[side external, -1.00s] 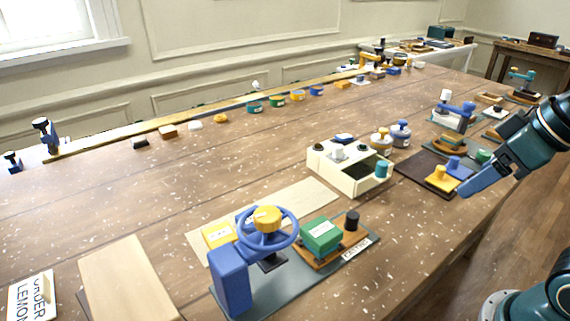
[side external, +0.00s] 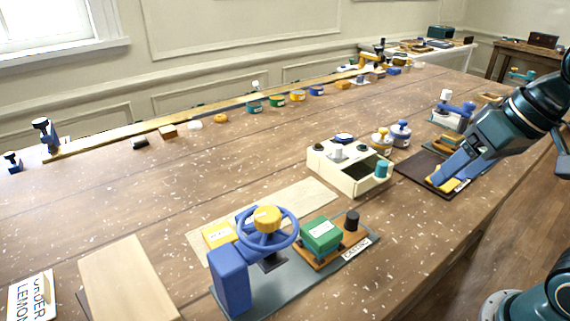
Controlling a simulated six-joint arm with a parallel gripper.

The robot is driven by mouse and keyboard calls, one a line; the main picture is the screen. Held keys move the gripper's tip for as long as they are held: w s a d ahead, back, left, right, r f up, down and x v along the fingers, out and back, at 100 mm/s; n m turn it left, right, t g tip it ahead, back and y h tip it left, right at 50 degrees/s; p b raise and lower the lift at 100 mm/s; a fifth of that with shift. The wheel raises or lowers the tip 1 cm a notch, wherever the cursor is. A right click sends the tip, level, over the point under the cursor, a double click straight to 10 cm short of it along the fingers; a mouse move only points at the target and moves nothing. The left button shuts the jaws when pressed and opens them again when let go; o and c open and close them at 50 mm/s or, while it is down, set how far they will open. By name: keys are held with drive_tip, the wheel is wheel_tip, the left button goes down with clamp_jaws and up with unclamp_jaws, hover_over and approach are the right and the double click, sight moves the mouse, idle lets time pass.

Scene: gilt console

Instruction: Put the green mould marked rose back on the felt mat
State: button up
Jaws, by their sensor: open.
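A green block-shaped mould (side external: 321,234) with a small white label sits on an orange-brown wooden base at the casting station, front centre. I cannot read its label. A dark brown mat (side external: 411,171), which looks like the felt mat, lies at the right. A yellow mould (side external: 433,184) on it is partly covered by my gripper, and a blue mould there is hidden behind it. My gripper (side external: 441,177) is over the mat, its blue fingers pointing down and left, close to the yellow mould. It is open, with nothing visibly held, and well right of the green mould.
A blue press with a handwheel (side external: 268,232) stands just left of the green mould, and a black knob (side external: 352,220) just right. A cream box (side external: 347,168) with knobs stands between there and the mat. Jars (side external: 400,134) stand behind. The left-centre tabletop is clear.

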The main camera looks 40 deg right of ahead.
drive_tip(key=w+a+f+m+g+y, duration=0.1)
drive_tip(key=w+a+m+g+y, duration=0.1)
drive_tip(key=w+m+y, duration=0.2)
drive_tip(key=w+a+f+m+g+y, duration=0.2)
drive_tip(key=w+a+m+y, duration=0.1)
drive_tip(key=w+m, duration=0.6)
drive_tip(key=m+y, duration=0.1)
drive_tip(key=m, duration=0.1)
drive_tip(key=shift+w+a+m+g, duration=0.2)
drive_tip(key=shift+m+g, duration=0.1)
drive_tip(key=shift+g, duration=0.1)
approach(323, 228)
drive_tip(key=shift+x, duration=1.8)
drive_tip(key=shift+w, duration=0.1)
drive_tip(key=shift+x, duration=2.65)
